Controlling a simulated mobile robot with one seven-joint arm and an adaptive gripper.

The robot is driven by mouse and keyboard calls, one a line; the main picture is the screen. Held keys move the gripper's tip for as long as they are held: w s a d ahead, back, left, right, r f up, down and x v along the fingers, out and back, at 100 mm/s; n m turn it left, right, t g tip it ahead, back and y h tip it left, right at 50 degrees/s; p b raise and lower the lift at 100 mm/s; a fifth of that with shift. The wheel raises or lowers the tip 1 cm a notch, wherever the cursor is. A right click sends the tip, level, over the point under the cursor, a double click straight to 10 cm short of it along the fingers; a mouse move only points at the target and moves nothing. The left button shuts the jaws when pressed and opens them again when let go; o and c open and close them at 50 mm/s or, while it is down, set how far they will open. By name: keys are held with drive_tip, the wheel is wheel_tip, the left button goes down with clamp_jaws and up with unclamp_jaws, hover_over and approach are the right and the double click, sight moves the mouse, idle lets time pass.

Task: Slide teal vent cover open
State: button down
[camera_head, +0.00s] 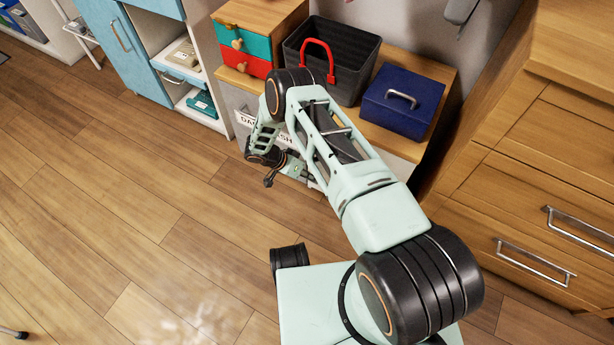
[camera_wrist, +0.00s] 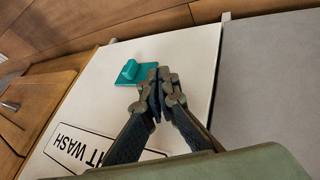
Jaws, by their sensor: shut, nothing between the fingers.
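The teal vent cover (camera_wrist: 143,52) is a small flat piece with a raised teal grip, on a white panel (camera_wrist: 203,50) in the wrist view. My gripper (camera_wrist: 158,78) is shut and empty. Its fingertips overlap the cover's lower right edge in the picture; I cannot tell whether they touch it. In the head view my gripper (camera_head: 270,181) is low in front of the white-fronted cabinet, and the cover is hidden there. No opening beside the cover can be made out.
A sign reading "HT WASH" (camera_wrist: 85,150) is on the same panel, with a grey panel (camera_wrist: 270,70) to its right. A black basket (camera_head: 330,55) and a blue box (camera_head: 402,100) stand on the cabinet. A wooden drawer unit (camera_head: 540,200) is at right.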

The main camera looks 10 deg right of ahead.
drive_tip(key=s+d+f+b, duration=0.1)
drive_tip(key=s+d+f, duration=0.1)
drive_tip(key=d, duration=0.3)
drive_tip(key=shift+s+d+f, duration=0.15)
drive_tip(key=shift+f, duration=0.2)
